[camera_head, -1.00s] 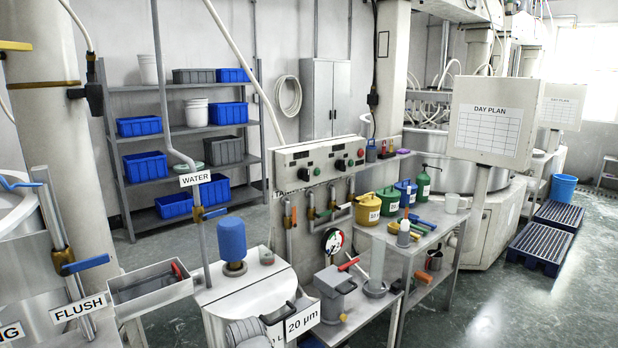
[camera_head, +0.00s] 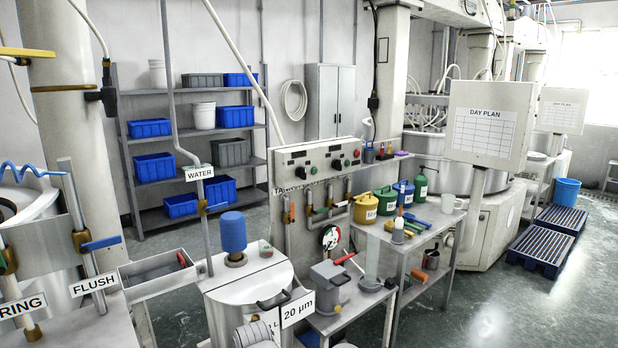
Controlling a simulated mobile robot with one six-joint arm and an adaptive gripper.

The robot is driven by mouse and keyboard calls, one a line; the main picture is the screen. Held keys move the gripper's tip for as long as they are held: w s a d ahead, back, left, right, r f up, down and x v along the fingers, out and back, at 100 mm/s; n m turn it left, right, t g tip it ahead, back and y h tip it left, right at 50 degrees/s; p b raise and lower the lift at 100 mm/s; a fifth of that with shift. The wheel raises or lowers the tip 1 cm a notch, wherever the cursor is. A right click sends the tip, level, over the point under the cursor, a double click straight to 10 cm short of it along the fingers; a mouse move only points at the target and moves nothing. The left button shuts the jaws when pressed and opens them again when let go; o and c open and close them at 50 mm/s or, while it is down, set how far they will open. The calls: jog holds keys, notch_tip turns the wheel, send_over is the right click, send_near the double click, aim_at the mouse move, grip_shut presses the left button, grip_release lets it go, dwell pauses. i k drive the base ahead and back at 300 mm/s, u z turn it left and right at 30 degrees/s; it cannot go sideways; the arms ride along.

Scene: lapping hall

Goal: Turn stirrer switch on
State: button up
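A pale control panel (camera_head: 318,160) stands in the middle of the view, with dark displays, dark knobs and small red and green buttons. Its labels are too small to read, so I cannot tell which control is the stirrer switch or how it is set. Left of and below the panel, a blue motor-like cylinder (camera_head: 232,232) stands on the lid of a pale tank (camera_head: 250,285), perhaps the stirrer drive. My gripper is not in view.
Pipes with blue-handled valves stand at left by the FLUSH sign (camera_head: 94,285) and WATER sign (camera_head: 199,173). A bench (camera_head: 432,226) with yellow, green and blue cans stands right of the panel. Blue shelf bins are behind. Open floor (camera_head: 490,300) lies at lower right.

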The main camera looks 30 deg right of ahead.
aim_at(300, 172)
jog(key=k, duration=0.35)
jog(key=z, duration=0.15)
jog(key=i, duration=1.35)
jog(key=z, duration=0.15)
